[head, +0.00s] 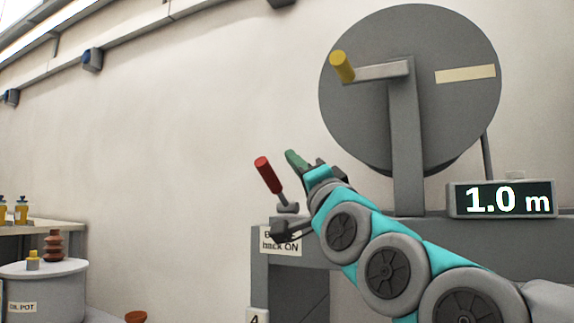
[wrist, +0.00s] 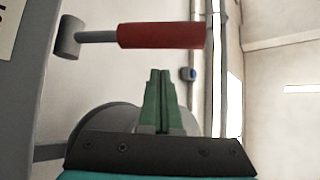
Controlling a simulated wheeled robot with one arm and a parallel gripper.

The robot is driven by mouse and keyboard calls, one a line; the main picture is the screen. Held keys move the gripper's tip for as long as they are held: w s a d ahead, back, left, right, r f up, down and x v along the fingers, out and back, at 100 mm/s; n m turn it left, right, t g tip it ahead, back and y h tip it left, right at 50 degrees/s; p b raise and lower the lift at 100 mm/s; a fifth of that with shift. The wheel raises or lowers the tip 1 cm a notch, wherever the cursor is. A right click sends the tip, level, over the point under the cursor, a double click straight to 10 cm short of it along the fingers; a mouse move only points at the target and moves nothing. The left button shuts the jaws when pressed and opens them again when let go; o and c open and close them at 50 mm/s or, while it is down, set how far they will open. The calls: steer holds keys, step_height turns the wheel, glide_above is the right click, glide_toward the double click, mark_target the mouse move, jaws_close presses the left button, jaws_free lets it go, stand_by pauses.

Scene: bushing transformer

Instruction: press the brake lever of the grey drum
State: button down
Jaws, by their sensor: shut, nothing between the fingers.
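The grey drum (head: 450,120) stands upright at the upper right of the head view, with a crank that ends in a yellow knob (head: 342,66). The brake lever has a red handle (head: 268,175) on a thin grey rod and leans up and to the left from its pivot. In the wrist view the red handle (wrist: 162,36) lies crosswise above the fingertips, with a small gap in the picture. My gripper (head: 292,154) is shut and empty, just right of the lever in the head view. Its green fingers (wrist: 161,72) are together in the wrist view. I see no contact with the lever.
A display (head: 500,200) reading 1.0 m sits on the grey stand at right. A sign (head: 281,240), partly hidden and ending in "back ON", is below the lever. A grey pot (head: 50,287) stands at lower left. The wall side left of the lever is clear.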

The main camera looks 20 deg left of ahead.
steer(key=w+v, duration=0.1)
steer(key=v, duration=0.8)
steer(key=shift+f, duration=0.4)
